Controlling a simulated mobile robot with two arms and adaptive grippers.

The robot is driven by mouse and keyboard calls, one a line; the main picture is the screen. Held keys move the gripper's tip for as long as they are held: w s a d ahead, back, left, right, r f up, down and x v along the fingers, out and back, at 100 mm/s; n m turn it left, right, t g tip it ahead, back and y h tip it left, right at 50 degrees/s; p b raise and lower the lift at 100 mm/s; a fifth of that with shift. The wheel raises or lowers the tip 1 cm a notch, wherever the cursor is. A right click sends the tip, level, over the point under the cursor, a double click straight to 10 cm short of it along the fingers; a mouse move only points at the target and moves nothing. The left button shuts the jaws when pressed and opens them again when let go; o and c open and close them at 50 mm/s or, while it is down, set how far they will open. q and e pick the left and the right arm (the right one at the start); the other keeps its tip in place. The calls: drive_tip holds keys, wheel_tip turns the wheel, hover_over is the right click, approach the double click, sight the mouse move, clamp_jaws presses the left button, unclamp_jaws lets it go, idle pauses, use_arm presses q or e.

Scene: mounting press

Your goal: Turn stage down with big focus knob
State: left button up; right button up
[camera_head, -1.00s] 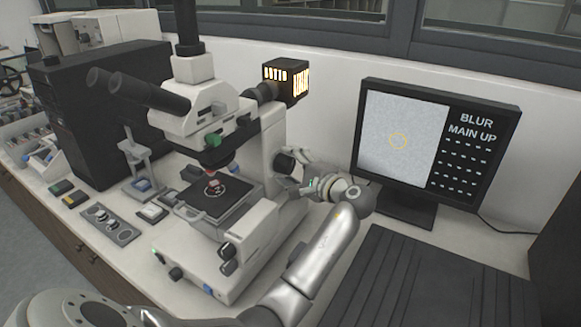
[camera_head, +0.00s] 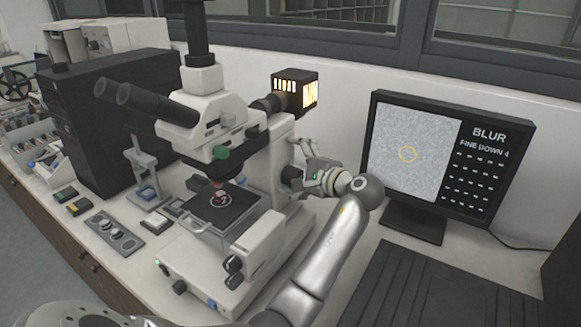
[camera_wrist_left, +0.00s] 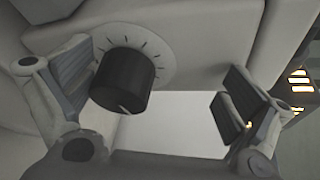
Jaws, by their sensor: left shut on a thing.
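The microscope (camera_head: 290,145) stands on the white bench, its stage (camera_head: 222,207) holding a small sample. The black focus knob (camera_head: 291,173) sits on the side of its body; in the left wrist view the knob (camera_wrist_left: 124,80) has a dial with tick marks behind it. My left gripper (camera_head: 313,178) is at this knob, shut on it. In the left wrist view its fingers (camera_wrist_left: 158,75) lie on either side, the knob nearer the left finger. Contact is hard to see. The monitor (camera_head: 440,155) reads "BLUR" and a "FINE DOWN" line. My right gripper is not in view.
Two smaller dark knobs (camera_head: 234,272) sit low on the microscope base. A black computer case (camera_head: 115,130) and small trays stand to the left. A dark ridged panel (camera_head: 440,290) lies in front of the monitor.

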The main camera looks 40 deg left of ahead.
use_arm(q)
drive_tip(key=shift+s+d+r, duration=0.1)
drive_tip(key=shift+d+r, duration=0.2)
drive_tip(key=shift+r, duration=0.25)
drive_tip(key=shift+s+d+r, duration=0.1)
drive_tip(key=shift+d+r, duration=0.2)
drive_tip(key=shift+r, duration=0.2)
drive_tip(key=shift+c, duration=1)
drive_tip(key=shift+s+d+r+p, duration=0.3)
drive_tip(key=shift+s+d+p, duration=0.15)
drive_tip(key=shift+p, duration=0.25)
drive_tip(key=shift+c, duration=0.5)
drive_tip(key=shift+d+r, duration=0.1)
drive_tip(key=shift+d, duration=0.2)
drive_tip(key=shift+w+d+r+p, duration=0.1)
drive_tip(key=shift+d+r+p, duration=0.5)
drive_tip(key=shift+d, duration=1.1)
drive_tip(key=shift+w+d+r+p, duration=0.2)
drive_tip(key=shift+d+p, duration=0.7)
drive_tip(key=shift+d, duration=0.75)
drive_tip(key=shift+w+d+r+p, duration=0.1)
drive_tip(key=shift+d+r+p, duration=0.5)
drive_tip(key=shift+d, duration=1.1)
